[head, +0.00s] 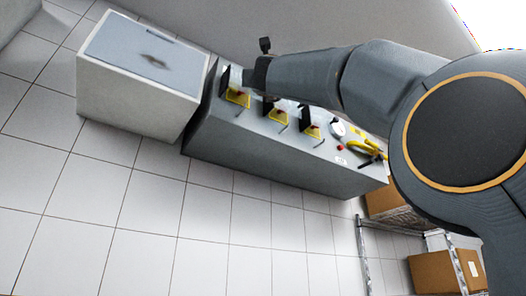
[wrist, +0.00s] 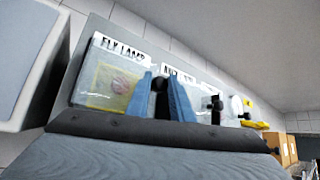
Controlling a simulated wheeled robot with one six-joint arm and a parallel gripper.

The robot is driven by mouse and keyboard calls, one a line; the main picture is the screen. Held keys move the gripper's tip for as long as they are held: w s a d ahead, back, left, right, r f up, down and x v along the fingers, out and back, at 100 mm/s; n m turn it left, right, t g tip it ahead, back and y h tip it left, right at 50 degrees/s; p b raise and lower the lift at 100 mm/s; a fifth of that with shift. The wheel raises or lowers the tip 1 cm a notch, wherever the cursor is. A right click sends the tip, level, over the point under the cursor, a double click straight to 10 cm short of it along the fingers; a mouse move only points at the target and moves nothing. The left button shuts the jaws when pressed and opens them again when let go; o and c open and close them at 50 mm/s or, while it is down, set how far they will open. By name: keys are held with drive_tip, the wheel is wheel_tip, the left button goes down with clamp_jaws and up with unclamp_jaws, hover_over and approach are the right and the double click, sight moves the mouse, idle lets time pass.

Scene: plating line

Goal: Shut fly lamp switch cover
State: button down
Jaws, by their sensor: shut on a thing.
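The fly lamp switch is the left one on the grey console, under the "FLY LAMP" label (wrist: 122,47) in the wrist view. Its yellow plate shows in the head view (head: 237,98). In the wrist view a clear cover pane (wrist: 98,92) shows over the yellow plate and a red button. I cannot tell the cover's exact angle. My gripper (wrist: 161,88) has its blue fingers shut on a small black knob (wrist: 160,84) beside the pane, apparently the cover's knob. In the head view my gripper (head: 252,78) is at the left switch, with the fingers largely hidden.
The grey console (head: 270,155) carries two more yellow switches (head: 274,113) to the right, then yellow-handled pliers (head: 362,146). A white bin with a grey lid (head: 140,100) stands at the left. Cardboard boxes (head: 435,272) are at the right. The tiled floor in front is clear.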

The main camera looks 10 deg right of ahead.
drive_tip(key=shift+d+h, duration=0.25)
drive_tip(key=shift+h, duration=0.05)
drive_tip(key=c, duration=1.7)
unclamp_jaws()
drive_tip(key=shift+w+d, duration=0.15)
drive_tip(key=shift+c, duration=0.2)
drive_tip(key=shift+o, duration=0.6)
drive_tip(key=shift+d, duration=0.3)
drive_tip(key=shift+w+a+f, duration=0.15)
drive_tip(key=shift+a, duration=0.1)
drive_tip(key=shift+a, duration=0.1)
drive_tip(key=shift+f, duration=0.15)
drive_tip(key=b+v, duration=0.5)
drive_tip(key=v, duration=0.2)
drive_tip(key=shift+s, duration=0.45)
